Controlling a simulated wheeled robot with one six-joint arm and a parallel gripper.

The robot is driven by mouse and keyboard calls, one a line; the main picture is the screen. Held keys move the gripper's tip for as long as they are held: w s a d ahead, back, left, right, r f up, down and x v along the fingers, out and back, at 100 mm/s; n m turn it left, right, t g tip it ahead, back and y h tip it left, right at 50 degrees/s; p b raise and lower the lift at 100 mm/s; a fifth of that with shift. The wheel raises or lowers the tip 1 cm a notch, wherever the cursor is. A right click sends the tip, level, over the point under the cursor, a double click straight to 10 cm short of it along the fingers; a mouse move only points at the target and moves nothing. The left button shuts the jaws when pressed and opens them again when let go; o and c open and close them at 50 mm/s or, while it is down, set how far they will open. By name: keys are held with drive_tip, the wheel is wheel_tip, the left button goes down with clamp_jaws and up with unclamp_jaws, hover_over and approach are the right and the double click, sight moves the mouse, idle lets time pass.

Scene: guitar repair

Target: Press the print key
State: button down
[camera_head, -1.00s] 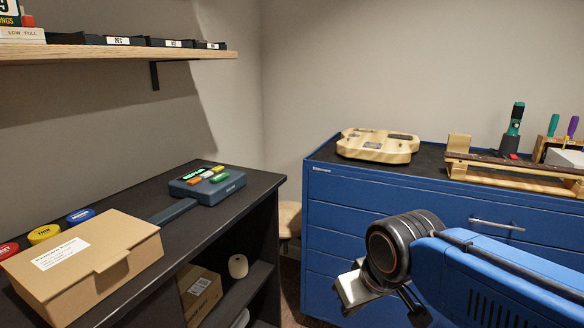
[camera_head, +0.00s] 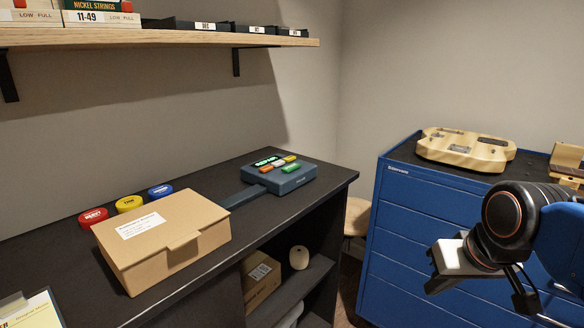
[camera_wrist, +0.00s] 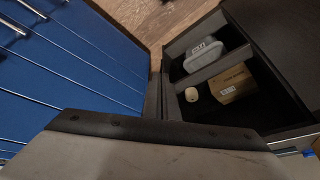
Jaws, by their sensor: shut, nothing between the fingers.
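A dark blue-grey keypad device (camera_head: 290,182) sits at the back right of the black bench. It has a lit green display (camera_head: 268,161) and several coloured keys: orange, white, yellow and a green key (camera_head: 290,169) at the front right. The key labels are too small to read, so I cannot tell which is the print key. My gripper (camera_head: 450,258) is at the right in the head view, shut and empty, out in front of the blue cabinet and well apart from the keypad. The wrist view does not show the keypad.
A cardboard box (camera_head: 165,240) and red, yellow and blue round tins stand left on the black bench (camera_head: 320,180). A shelf (camera_head: 150,40) hangs above. The blue drawer cabinet (camera_head: 400,235) carries a wooden guitar body (camera_head: 465,150). Open shelves under the bench hold a small box (camera_wrist: 232,83).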

drive_tip(key=w+a+r+n+y, duration=0.1)
drive_tip(key=w+a+r+y, duration=0.1)
drive_tip(key=w+a+r, duration=0.65)
drive_tip(key=w+a+r+y, duration=0.1)
drive_tip(key=w+a+r, duration=0.45)
drive_tip(key=w, duration=0.55)
wheel_tip(320, 180, up, 9)
drive_tip(key=n+y, duration=0.1)
drive_tip(key=y, duration=0.3)
hover_over(291, 168)
drive_tip(key=d, duration=0.1)
drive_tip(key=shift+w+r, duration=0.15)
drive_tip(key=shift+r, duration=0.05)
drive_tip(key=shift+f, duration=4.45)
drive_tip(key=shift+f, duration=0.8)
drive_tip(key=shift+r, duration=0.85)
